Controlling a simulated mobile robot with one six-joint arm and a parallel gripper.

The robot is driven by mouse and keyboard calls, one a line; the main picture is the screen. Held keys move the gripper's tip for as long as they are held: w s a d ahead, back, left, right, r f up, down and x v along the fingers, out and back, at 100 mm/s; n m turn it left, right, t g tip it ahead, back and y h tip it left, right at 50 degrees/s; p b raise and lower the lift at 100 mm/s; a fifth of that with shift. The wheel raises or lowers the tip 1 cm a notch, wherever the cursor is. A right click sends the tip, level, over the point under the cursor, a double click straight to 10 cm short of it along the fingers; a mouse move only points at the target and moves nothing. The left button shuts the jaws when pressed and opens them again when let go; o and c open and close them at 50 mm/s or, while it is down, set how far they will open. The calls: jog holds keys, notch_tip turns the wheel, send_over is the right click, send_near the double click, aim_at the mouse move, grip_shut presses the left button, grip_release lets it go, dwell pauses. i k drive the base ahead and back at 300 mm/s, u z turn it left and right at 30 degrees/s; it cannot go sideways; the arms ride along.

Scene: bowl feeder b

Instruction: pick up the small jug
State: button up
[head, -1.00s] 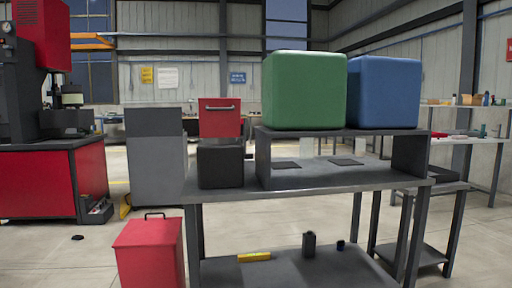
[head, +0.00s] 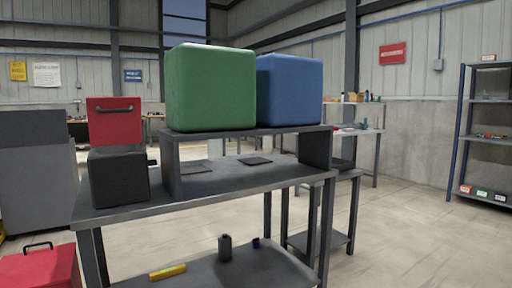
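A small dark grey upright container (head: 225,248) with a narrow top stands on the lower shelf (head: 215,272) of the grey workbench. It may be the small jug, but it is too small in the head view to be sure. A smaller dark object with a bit of blue (head: 256,243) is to its right. A yellow bar-like object (head: 168,271) lies to its left. My gripper is not in view.
The bench top (head: 240,183) is above the container. On it are a black box (head: 118,178) and a riser (head: 172,168) carrying green (head: 210,88) and blue (head: 290,90) bins. A red box (head: 40,270) is at left; open floor (head: 400,240) at right.

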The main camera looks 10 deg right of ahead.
aim_at(267, 142)
jog(key=z, duration=0.2)
jog(key=i, duration=1)
jog(key=z, duration=0.05)
